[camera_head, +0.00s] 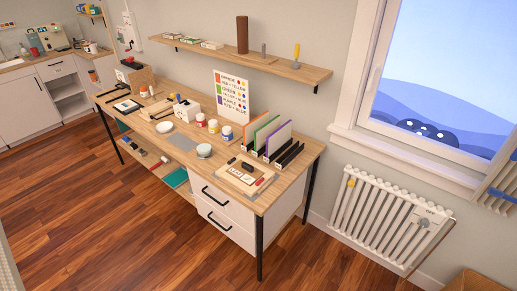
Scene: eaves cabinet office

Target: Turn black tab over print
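A wooden board (223,178) lies near the right front corner of the desk. A pale print (237,175) with dark marks lies on it. A small black piece (247,167) lies at the board's back side, behind the print; it may be the black tab, but it is too small to tell its shape or how it is fixed. A small red item (260,182) sits at the board's right side. Neither of my grippers is in view.
Black racks (289,155) with coloured panels stand behind the board. The desk (300,152) has drawers (228,202) below. A radiator (385,215) is at right. The wooden floor (120,235) in front is clear.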

